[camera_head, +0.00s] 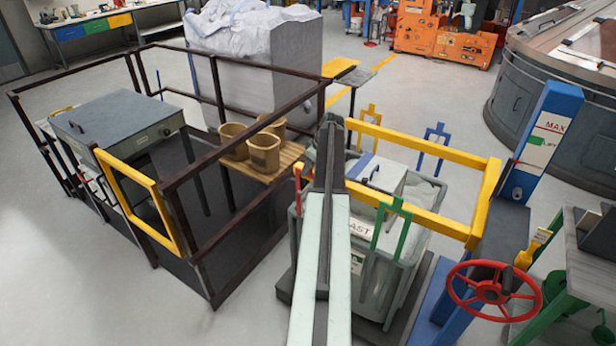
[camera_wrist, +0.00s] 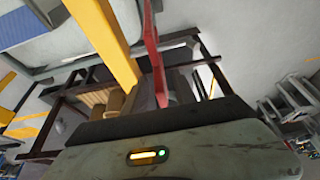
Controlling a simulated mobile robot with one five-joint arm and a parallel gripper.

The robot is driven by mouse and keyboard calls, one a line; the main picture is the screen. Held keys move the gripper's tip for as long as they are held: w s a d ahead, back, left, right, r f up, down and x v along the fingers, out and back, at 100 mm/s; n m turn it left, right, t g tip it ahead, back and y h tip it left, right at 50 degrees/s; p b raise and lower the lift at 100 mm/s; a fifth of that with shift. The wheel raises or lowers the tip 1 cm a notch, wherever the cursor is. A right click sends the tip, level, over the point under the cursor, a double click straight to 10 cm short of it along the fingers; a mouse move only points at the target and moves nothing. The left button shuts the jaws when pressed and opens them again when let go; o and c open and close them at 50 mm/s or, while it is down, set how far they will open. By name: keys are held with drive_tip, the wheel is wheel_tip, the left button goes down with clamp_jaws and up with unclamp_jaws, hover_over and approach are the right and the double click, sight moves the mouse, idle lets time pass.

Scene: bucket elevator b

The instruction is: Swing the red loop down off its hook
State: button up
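In the head view a narrow red piece (camera_head: 298,172), which looks like part of the red loop, shows at the left edge of the grey bin, just left of my arm. Its lower part and any hook are not clear. In the wrist view a red bar (camera_wrist: 151,45) runs down from the top edge toward the dark front of my gripper, right of a thick yellow bar. My gripper (camera_head: 332,128) reaches over the bin's left side in the head view. Its fingers are not distinct in either view, and I cannot tell whether it touches the red bar.
The grey bin (camera_head: 408,286) carries a green loop (camera_head: 390,226). A yellow rail (camera_head: 418,142) crosses above it. A blue loop (camera_head: 434,146) stands behind. A dark railed enclosure (camera_head: 222,290) and buckets (camera_head: 263,152) are left. A red handwheel (camera_head: 492,291) is right.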

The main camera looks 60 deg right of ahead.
clamp_jaws()
drive_tip(key=shift+w, duration=0.1)
idle(1.3)
